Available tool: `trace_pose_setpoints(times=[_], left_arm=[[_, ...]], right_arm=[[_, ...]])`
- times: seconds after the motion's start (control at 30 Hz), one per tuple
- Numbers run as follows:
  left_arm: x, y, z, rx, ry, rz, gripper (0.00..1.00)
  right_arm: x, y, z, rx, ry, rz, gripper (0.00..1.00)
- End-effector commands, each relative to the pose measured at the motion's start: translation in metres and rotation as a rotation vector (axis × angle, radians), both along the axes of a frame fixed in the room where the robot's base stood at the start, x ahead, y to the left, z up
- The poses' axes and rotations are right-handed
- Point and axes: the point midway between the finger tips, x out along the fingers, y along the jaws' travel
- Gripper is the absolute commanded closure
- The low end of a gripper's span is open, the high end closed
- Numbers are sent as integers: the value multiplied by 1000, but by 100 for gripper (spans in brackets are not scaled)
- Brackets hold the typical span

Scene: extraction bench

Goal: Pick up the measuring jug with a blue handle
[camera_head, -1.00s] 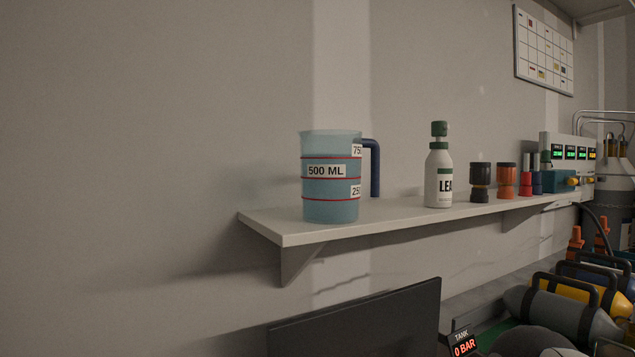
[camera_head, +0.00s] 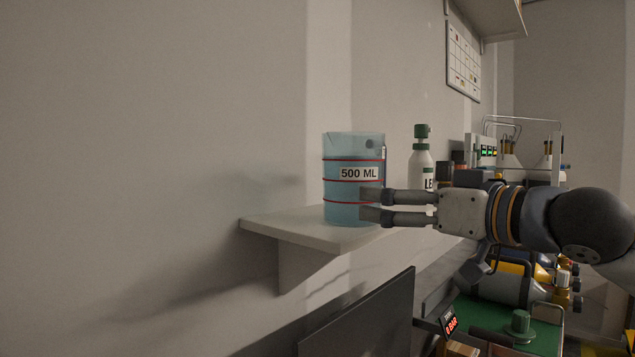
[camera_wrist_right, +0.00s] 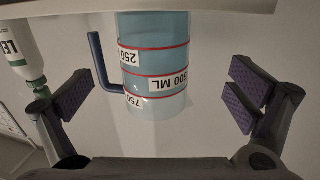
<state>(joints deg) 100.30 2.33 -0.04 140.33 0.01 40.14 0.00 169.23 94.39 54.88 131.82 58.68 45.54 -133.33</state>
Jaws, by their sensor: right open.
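The measuring jug (camera_head: 345,204) is translucent blue with red lines and a "500 ML" label. It stands upright near the left end of the wall shelf (camera_head: 300,234). Its blue handle is mostly hidden in the head view, but shows in the right wrist view (camera_wrist_right: 97,60). My right gripper (camera_head: 372,206) comes in from the right, its fingertips overlapping the jug's right side in the head view. In the right wrist view its fingers (camera_wrist_right: 158,100) are spread wide, with the jug (camera_wrist_right: 154,65) between and beyond them. I cannot tell contact. My left gripper is not in view.
A white bottle with a green cap (camera_head: 421,160) stands right of the jug on the shelf, close behind my right gripper. A dark panel (camera_head: 365,315) stands below the shelf. The wall left of the shelf is bare.

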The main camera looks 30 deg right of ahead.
Motion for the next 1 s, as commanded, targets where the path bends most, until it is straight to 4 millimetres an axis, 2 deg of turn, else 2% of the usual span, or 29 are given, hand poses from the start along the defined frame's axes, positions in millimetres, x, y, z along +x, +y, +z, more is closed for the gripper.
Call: trace_pose_setpoints(times=[0.07,0.3,0.47,0.63,0.7,0.8,0.97,1.0], left_arm=[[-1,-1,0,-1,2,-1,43],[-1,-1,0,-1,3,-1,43],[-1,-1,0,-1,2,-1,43],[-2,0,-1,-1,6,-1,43],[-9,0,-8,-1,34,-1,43],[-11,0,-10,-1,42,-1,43],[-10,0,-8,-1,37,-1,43],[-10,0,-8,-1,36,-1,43]], right_arm=[[1,-2,5,-3,-13,-1,0],[52,7,4,-10,-12,-2,0],[70,10,5,-7,-11,-2,0],[101,12,5,-7,-6,-2,0],[114,14,1,-6,-2,-2,0],[120,16,3,-4,-5,0,0],[118,16,8,-4,-13,0,0],[118,16,8,-4,-13,0,5]])
